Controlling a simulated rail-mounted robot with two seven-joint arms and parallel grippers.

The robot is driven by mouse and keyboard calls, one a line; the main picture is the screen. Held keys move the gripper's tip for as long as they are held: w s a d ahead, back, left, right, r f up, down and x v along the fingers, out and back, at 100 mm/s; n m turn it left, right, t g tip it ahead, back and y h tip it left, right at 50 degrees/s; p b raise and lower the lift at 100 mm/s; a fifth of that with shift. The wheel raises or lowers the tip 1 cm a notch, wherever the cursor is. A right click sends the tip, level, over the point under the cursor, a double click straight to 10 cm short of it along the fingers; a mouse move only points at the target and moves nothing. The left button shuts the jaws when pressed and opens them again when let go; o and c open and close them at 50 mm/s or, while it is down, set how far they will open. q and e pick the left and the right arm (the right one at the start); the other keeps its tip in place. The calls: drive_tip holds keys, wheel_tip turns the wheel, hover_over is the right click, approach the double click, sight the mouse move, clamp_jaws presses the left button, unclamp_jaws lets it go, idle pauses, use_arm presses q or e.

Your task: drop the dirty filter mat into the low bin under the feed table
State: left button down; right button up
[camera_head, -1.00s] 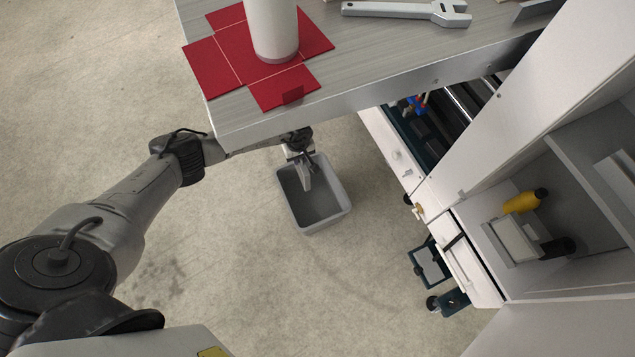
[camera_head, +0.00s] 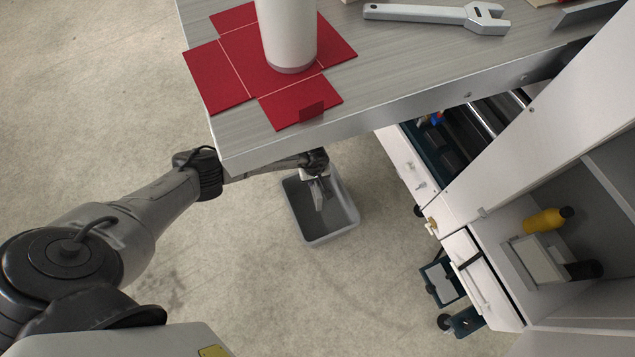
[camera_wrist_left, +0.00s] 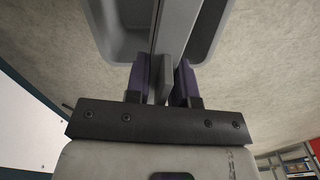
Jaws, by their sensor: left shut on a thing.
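The low bin (camera_head: 345,235) is a grey open tub on the floor beside the feed table's front edge. It also shows at the top of the left wrist view (camera_wrist_left: 207,28). My left gripper (camera_head: 318,190) reaches from under the table edge and hangs over the bin. In the left wrist view its two purple-tipped fingers (camera_wrist_left: 163,75) are shut on the filter mat (camera_wrist_left: 166,72), a thin grey piece seen edge-on. The mat also shows in the head view (camera_head: 319,198), above the bin's opening. My right gripper is not in view.
The feed table (camera_head: 395,80) overhangs my left wrist and carries a red flat box blank (camera_head: 217,82), a white cylinder (camera_head: 288,35) and a wrench (camera_head: 430,14). The white machine with shelves (camera_head: 590,200) stands at the right. Floor left of the bin is clear.

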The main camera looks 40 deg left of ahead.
use_arm(q)
wheel_tip(320, 180, down, 2)
drive_tip(key=shift+s+d+b, duration=0.15)
drive_tip(key=shift+b, duration=0.3)
drive_tip(key=c, duration=1.4)
unclamp_jaws()
drive_tip(key=shift+o, duration=1.4)
drive_tip(key=shift+r, duration=0.1)
drive_tip(key=shift+o, duration=1.2)
wheel_tip(320, 180, up, 12)
drive_tip(key=p, duration=0.7)
drive_tip(key=shift+r+p, duration=0.6)
drive_tip(key=shift+r, duration=0.25)
